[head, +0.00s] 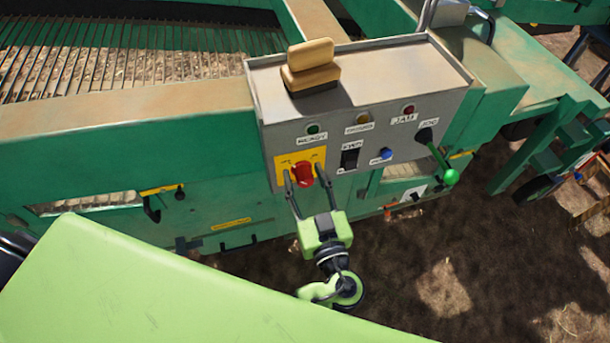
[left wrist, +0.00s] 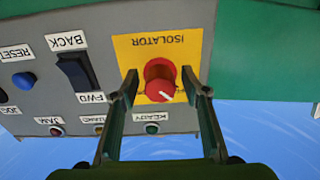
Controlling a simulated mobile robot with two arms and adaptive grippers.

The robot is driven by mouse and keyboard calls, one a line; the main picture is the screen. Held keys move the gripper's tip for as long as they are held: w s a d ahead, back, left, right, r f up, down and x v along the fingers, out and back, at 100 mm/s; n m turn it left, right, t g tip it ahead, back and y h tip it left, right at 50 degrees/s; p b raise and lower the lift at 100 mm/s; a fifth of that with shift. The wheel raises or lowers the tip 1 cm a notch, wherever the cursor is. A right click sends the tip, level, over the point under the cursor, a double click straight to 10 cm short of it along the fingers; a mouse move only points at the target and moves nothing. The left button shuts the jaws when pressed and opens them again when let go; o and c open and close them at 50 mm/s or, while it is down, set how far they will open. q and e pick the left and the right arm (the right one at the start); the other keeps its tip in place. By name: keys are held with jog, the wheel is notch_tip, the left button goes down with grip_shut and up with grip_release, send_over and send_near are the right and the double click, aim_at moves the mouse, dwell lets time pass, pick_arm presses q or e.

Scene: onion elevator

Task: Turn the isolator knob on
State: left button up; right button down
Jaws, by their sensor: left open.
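The isolator knob (head: 304,174) is red and sits on a yellow plate (head: 285,162) at the left of the grey control box front. My left gripper (head: 306,180) is open in front of it, with one finger on each side of the knob. In the left wrist view the red knob (left wrist: 160,83) shows between the open fingers of my left gripper (left wrist: 160,92), upside down under the word ISOLATOR. A white mark on the knob points toward the lower right there. I cannot tell if the fingers touch the knob. My right gripper is not in view.
Beside the knob are a black rocker switch (head: 349,159), a blue reset button (head: 385,154) and a green-tipped jog lever (head: 450,176). Small lamps line the panel's top. A tan block-shaped object (head: 310,67) sits on the box. Green machine frame surrounds it.

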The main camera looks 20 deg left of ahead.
pick_arm(q)
jog(key=c, duration=1.1)
